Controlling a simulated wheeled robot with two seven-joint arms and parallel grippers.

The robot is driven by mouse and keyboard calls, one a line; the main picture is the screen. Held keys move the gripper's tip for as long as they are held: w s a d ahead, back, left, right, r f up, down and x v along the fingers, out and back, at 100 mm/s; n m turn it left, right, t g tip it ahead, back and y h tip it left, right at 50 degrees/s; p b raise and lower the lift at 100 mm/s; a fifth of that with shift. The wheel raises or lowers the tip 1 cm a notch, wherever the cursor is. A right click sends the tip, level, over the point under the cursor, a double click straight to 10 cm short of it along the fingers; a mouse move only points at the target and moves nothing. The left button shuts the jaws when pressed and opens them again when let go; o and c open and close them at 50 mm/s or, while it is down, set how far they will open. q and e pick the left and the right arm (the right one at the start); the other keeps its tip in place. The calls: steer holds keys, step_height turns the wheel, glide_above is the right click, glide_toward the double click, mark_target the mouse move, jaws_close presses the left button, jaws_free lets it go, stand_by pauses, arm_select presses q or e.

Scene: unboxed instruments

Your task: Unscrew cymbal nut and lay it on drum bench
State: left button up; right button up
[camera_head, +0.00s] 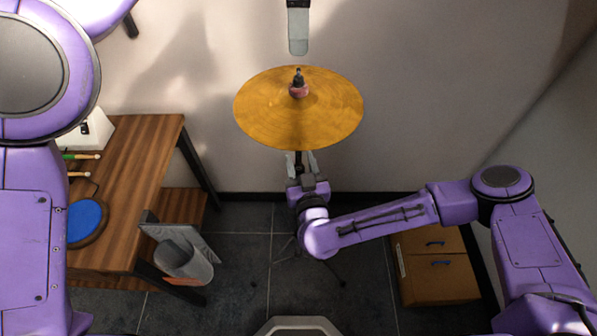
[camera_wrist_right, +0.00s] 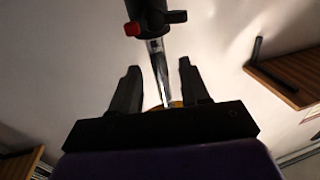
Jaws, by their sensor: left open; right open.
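The cymbal nut (camera_head: 298,77) is a small dark piece on top of the stand rod, above a reddish felt (camera_head: 298,92) at the centre of the golden cymbal (camera_head: 258,110). My left gripper (camera_head: 298,46) hangs from the top edge, above the nut and apart from it; only a grey finger shows. My right gripper (camera_head: 300,164) is just below the cymbal at the stand. In the right wrist view my right gripper (camera_wrist_right: 160,75) is open, with the shiny stand rod (camera_wrist_right: 158,62) between its fingers; contact cannot be told. The wooden drum bench (camera_head: 150,150) is at left.
A blue drum pad (camera_head: 87,221), drumsticks (camera_head: 82,156) and a white device (camera_head: 97,131) are on the bench. A grey bin-like holder (camera_head: 185,258) hangs at its right side. A wooden cabinet (camera_head: 437,277) stands lower right. Bare bench top shows at its back right.

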steer(key=shift+w+a+f, duration=0.1)
steer(key=shift+w+a, duration=0.05)
steer(key=shift+w, duration=0.9)
arm_select(q)
steer(key=shift+s+r, duration=0.1)
steer(key=shift+s, duration=0.05)
arm_select(e)
steer(key=shift+s+a+r, duration=0.1)
steer(key=shift+r, duration=0.1)
arm_select(q)
steer(key=shift+w, duration=0.2)
arm_select(e)
steer(key=shift+f, duration=0.1)
jaws_close()
